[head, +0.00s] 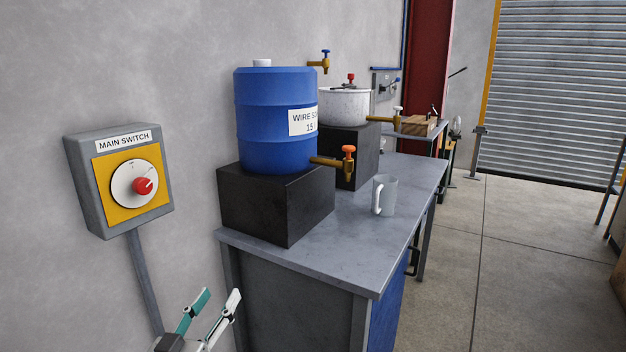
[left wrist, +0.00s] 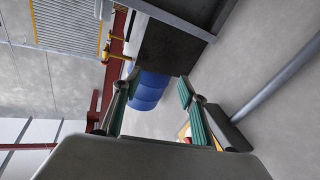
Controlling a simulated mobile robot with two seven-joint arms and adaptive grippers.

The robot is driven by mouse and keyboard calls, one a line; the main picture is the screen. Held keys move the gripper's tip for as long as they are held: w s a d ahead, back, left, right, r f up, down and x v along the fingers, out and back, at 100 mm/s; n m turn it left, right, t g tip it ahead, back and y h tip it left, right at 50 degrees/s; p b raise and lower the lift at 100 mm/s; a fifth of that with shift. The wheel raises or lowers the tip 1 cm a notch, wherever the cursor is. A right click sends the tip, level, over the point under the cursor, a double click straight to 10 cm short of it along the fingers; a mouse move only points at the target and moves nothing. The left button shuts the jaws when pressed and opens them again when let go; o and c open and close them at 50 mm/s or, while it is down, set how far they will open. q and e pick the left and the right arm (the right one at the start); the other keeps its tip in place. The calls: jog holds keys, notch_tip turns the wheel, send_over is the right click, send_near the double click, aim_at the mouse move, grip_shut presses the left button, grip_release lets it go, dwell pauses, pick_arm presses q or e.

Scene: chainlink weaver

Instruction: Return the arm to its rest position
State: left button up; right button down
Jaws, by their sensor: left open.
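My left gripper (head: 212,308) is open and empty at the bottom of the head view. It is in front of the wall, left of the bench and below the main switch box. Its two teal-padded fingers point up and to the right, apart from each other. In the left wrist view the open fingers (left wrist: 150,92) frame bare wall and part of a blue barrel (left wrist: 150,88), with nothing between them. My right gripper is not in view.
A grey main switch box (head: 88,190) with a red knob (head: 142,186) hangs on the wall. A metal bench (head: 340,245) carries the blue barrel (head: 270,125) on a black block (head: 262,205), a mug (head: 387,195) and a white pot (head: 343,107). Open floor (head: 490,270) lies right.

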pick_arm(q)
jog(key=s+a+f+m+g+y, duration=0.2)
jog(key=s+a+f+g, duration=0.15)
jog(key=s+f, duration=0.45)
jog(key=s+a+f+m+g+y, duration=0.2)
jog(key=s+f+m+g, duration=0.15)
jog(key=s+f, duration=0.45)
jog(key=s+a+f+m+g+y, duration=0.1)
jog(key=s+a+f+g+y, duration=0.2)
jog(key=s+a, duration=0.4)
jog(key=s+a+f+m+g+y, duration=0.1)
jog(key=s+a+f+g+y, duration=0.15)
jog(key=s+a+f, duration=0.4)
jog(key=w+d+f+n+t+h+p, duration=0.1)
jog(key=d+h, duration=0.3)
jog(key=d, duration=0.5)
jog(key=w+d+f+n+t+h+p, duration=0.1)
jog(key=d+f+n+t+h+p, duration=0.1)
jog(key=d, duration=0.7)
jog(key=shift+d+f+t+h+p, duration=0.2)
jog(key=shift+f+t+h+p, duration=0.4)
jog(key=shift+h+p, duration=0.55)
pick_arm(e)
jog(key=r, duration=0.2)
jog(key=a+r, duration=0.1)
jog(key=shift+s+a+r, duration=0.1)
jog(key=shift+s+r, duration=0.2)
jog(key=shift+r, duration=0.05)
